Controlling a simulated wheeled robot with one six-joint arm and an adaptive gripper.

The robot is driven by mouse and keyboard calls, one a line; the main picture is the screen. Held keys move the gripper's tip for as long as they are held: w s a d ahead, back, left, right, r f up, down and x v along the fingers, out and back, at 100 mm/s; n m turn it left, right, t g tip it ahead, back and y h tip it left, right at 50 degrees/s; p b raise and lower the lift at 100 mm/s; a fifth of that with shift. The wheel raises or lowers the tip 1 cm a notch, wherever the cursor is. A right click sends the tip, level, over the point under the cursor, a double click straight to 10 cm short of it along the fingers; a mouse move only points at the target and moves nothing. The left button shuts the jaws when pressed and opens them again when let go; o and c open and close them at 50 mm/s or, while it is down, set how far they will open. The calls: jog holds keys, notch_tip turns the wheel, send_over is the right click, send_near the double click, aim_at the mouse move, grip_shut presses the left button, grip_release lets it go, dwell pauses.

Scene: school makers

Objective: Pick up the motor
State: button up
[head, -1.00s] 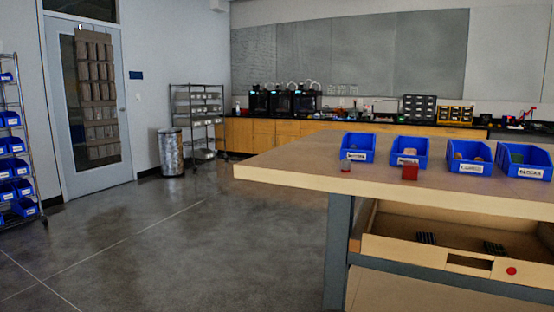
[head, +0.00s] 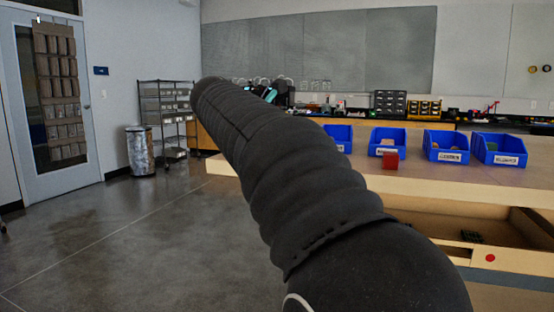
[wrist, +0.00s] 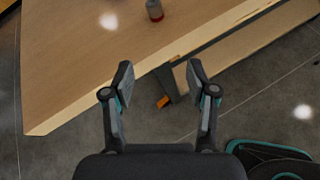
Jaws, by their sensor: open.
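A small grey cylinder with a red base, which looks like the motor (wrist: 154,10), stands on the wooden tabletop at the top edge of the wrist view, partly cut off. The gripper itself does not show in the head view.
An open drawer (head: 440,222) with dark parts sits below the tabletop. The floor (head: 130,230) on the left is clear. A metal trash can (head: 141,152) stands by the wall.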

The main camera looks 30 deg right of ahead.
jog(key=shift+n+h, duration=0.7)
jog(key=shift+n, duration=0.1)
jog(key=w+d, duration=0.1)
jog(key=d, duration=0.2)
jog(key=w+d, duration=0.1)
jog(key=d, duration=0.2)
jog(key=w+d, duration=0.1)
jog(key=d, duration=0.2)
jog(key=shift+w+d+f+b, duration=0.25)
jog(key=shift+w+b, duration=0.1)
jog(key=shift+b, duration=0.05)
jog(key=shift+g, duration=0.3)
jog(key=shift+w+x, duration=0.1)
jog(key=shift+x, duration=1.2)
jog(key=shift+w+x, duration=0.15)
jog(key=shift+x, duration=1.2)
jog(key=shift+a, duration=0.15)
grip_shut()
